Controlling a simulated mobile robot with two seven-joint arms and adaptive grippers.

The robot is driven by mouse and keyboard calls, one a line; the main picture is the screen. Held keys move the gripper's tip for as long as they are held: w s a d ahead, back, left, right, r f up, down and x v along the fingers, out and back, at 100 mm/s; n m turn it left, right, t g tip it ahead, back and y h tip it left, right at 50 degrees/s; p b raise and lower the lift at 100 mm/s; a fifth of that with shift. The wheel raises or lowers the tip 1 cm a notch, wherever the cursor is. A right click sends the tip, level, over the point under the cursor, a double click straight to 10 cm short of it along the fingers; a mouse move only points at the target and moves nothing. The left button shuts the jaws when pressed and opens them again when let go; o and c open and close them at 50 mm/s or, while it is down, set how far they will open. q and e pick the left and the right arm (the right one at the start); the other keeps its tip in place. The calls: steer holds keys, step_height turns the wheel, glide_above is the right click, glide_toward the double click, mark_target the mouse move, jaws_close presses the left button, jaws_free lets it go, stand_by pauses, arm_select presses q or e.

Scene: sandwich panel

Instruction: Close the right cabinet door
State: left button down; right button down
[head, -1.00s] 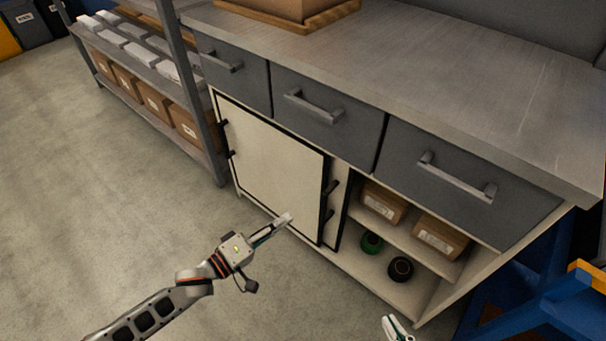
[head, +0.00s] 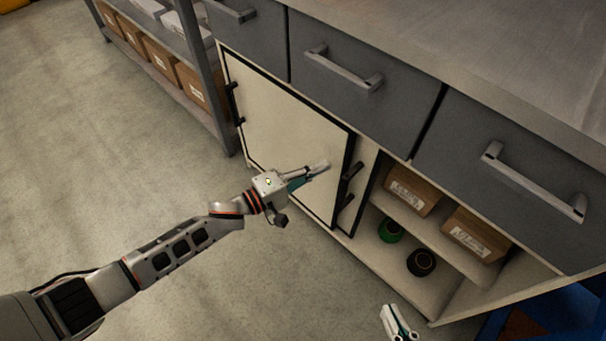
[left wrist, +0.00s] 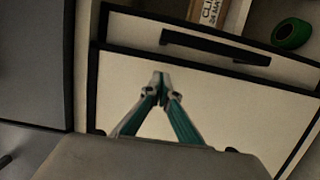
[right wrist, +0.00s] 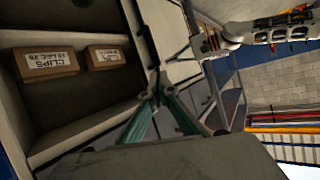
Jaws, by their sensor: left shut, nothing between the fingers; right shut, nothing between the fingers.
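The cabinet's right compartment stands open. The right door (head: 364,180) looks slid to the left, mostly hidden behind the white, black-framed left door (head: 285,135); only a strip with a dark bar handle (head: 350,185) shows. That handle also shows in the left wrist view (left wrist: 215,48). My left gripper (head: 325,166) is shut and empty, in front of the left door near its right edge, left of the handle. In the left wrist view, its fingertips (left wrist: 160,80) point toward the handle, apart from it. My right gripper (head: 391,309) is shut and empty, low before the open compartment.
The open compartment holds cardboard boxes (head: 410,190), a green roll (head: 390,231) and a black roll (head: 421,262). Grey drawers (head: 365,85) with protruding handles sit above. A shelf rack post (head: 207,80) stands at left. The floor (head: 120,150) in front is clear.

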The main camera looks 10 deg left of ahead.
arm_select(q)
steer(key=s+d, duration=0.2)
steer(key=d, duration=0.1)
steer(key=shift+s+d, duration=0.1)
steer(key=shift+d, duration=0.1)
arm_select(e)
steer(key=shift+s+a+f+m, duration=0.15)
steer(key=shift+s+a+m, duration=0.1)
steer(key=shift+a+m, duration=0.35)
steer(key=shift+a, duration=0.15)
arm_select(q)
steer(key=shift+d, duration=0.1)
